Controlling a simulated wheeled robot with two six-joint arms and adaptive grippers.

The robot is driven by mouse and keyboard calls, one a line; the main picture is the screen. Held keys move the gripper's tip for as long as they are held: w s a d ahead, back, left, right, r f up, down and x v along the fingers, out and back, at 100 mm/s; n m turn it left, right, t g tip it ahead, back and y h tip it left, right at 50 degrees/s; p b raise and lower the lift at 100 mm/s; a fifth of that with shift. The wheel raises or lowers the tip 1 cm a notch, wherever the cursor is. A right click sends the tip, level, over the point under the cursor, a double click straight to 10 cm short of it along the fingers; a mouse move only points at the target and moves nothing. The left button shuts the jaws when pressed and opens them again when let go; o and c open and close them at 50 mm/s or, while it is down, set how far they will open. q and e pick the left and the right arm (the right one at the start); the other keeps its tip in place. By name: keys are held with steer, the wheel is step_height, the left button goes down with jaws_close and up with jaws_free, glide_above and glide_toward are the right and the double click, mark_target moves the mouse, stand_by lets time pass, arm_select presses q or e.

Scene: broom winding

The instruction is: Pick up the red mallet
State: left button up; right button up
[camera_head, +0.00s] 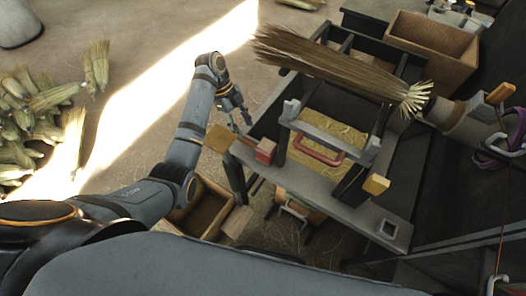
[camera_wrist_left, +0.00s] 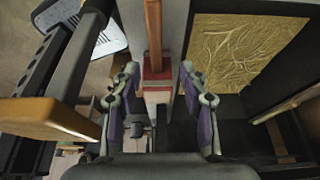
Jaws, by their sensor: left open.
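The red mallet shows as a small red block-shaped head (camera_head: 265,150) on the near left part of the grey bench. In the left wrist view the red head (camera_wrist_left: 157,82) lies ahead, between the two fingers in the picture, with a brown wooden handle running up from it. My left gripper (camera_head: 243,115) is just beyond and left of the mallet in the head view, pointing down. It is open, its fingers (camera_wrist_left: 160,75) spread on either side of the mallet's line and apart from it. My right gripper is not in view.
A wooden crate (camera_head: 432,45) stands at the back right. Bristle bundles (camera_head: 40,115) lie on the floor at left.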

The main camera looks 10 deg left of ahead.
mark_target(251, 141)
arm_select(q)
steer(key=x, duration=0.4)
steer(key=shift+d, duration=0.1)
steer(key=shift+s+x, duration=0.25)
steer(key=shift+x, duration=1.05)
steer(key=shift+s+x, duration=0.2)
steer(key=shift+x, duration=1.1)
steer(key=shift+d+r, duration=0.1)
steer(key=shift+d, duration=0.05)
jaws_close()
